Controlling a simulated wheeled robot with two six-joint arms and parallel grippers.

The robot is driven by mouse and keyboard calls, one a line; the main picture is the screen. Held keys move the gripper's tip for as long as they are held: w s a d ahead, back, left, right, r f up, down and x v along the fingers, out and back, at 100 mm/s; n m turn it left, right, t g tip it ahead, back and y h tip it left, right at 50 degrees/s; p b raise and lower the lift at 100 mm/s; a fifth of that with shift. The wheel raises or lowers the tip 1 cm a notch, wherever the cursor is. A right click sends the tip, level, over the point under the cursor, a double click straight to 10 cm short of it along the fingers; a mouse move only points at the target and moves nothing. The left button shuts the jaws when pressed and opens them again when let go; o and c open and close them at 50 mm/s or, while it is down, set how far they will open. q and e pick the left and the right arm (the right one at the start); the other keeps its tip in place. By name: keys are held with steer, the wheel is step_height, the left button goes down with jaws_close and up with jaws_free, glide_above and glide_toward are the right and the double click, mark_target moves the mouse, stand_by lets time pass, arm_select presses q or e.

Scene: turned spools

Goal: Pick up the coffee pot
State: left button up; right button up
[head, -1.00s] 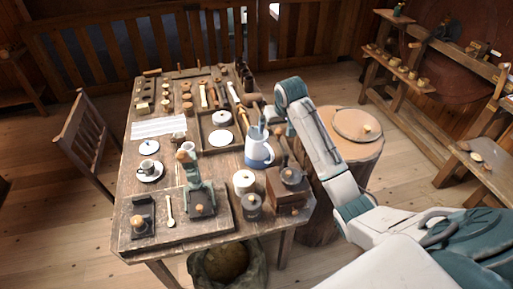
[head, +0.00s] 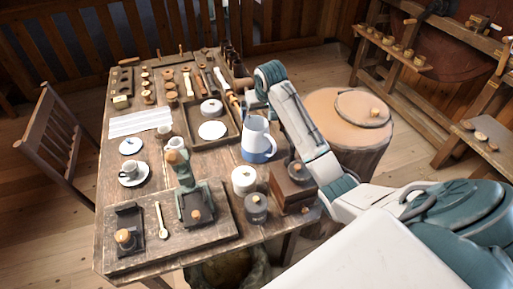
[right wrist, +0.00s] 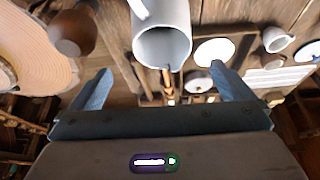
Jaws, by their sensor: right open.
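The coffee pot (head: 256,140), a white jug with a blue base and a side handle, stands upright near the table's right edge in the head view. In the right wrist view its pale body and round rim (right wrist: 163,45) show beyond and between the fingertips. My right gripper (right wrist: 161,78) is open and empty, with its two blue fingers spread wide. In the head view my right gripper (head: 250,99) is beside and behind the pot, partly hidden by my own wrist; no contact shows. My left gripper is not in view.
A wooden grinder box (head: 291,190), a white canister (head: 244,180) and a grey jar (head: 256,209) stand in front of the pot. A tray (head: 190,137) with a white disc lies to its left. A round stump (head: 352,140) stands right of the table.

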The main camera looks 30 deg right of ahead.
steer(key=shift+w+f+b, duration=0.1)
steer(key=shift+f+b, duration=0.25)
steer(key=shift+f, duration=0.55)
steer(key=p, duration=0.3)
glide_toward(256, 127)
step_height(256, 127, down, 5)
steer(key=a, duration=0.2)
steer(key=shift+s+d+f, duration=0.2)
steer(key=shift+s, duration=0.05)
steer(key=c, duration=1.4)
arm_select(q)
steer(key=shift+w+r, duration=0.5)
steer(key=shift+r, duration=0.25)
arm_select(e)
steer(key=shift+w+r, duration=0.1)
steer(key=shift+r, duration=0.05)
steer(key=c, duration=0.3)
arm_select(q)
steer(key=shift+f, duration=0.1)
